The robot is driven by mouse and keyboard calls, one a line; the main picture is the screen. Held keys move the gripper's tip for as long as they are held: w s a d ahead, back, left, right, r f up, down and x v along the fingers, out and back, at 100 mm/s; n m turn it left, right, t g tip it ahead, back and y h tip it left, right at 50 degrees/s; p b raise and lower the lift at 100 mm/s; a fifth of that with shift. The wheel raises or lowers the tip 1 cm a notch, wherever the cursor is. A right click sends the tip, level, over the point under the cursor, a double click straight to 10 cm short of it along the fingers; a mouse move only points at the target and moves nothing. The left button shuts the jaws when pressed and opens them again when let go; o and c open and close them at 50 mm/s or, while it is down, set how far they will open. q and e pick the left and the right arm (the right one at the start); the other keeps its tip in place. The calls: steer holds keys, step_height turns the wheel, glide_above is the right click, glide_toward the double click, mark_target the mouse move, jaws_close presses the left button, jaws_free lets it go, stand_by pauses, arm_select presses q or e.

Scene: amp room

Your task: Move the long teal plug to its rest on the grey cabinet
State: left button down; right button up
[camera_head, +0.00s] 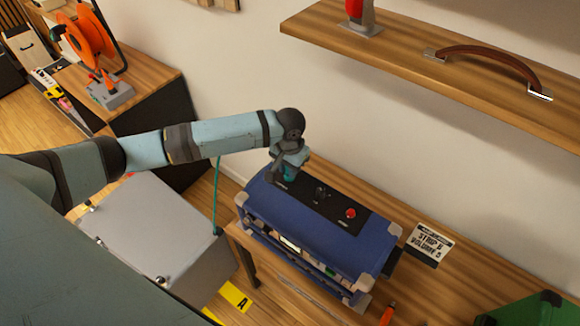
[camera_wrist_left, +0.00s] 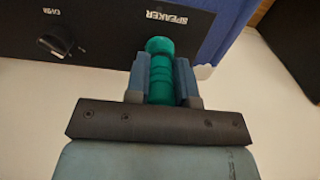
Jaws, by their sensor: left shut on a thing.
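The teal plug (camera_wrist_left: 160,88) stands between the two fingers of my left gripper (camera_wrist_left: 162,80) in the left wrist view. The gripper is shut on it. Its rounded teal end lies just below the SPEAKER label on the amp's black panel (camera_wrist_left: 100,25). I cannot tell whether the plug sits in a socket there. In the head view my left gripper (camera_head: 287,172) is over the left end of the panel, with a bit of teal showing. The grey cabinet (camera_head: 150,235) stands left of the amp. A teal cable (camera_head: 217,195) hangs down beside it. My right gripper is not in view.
The blue amp (camera_head: 320,235) stands on a wooden bench (camera_head: 455,285), with a red button (camera_head: 350,213) and a black knob (camera_head: 320,193) on its panel. A sign (camera_head: 430,241) is at its right. A wooden shelf (camera_head: 400,55) juts from the wall above.

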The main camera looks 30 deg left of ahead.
arm_select(q)
steer(key=shift+r, duration=2.95)
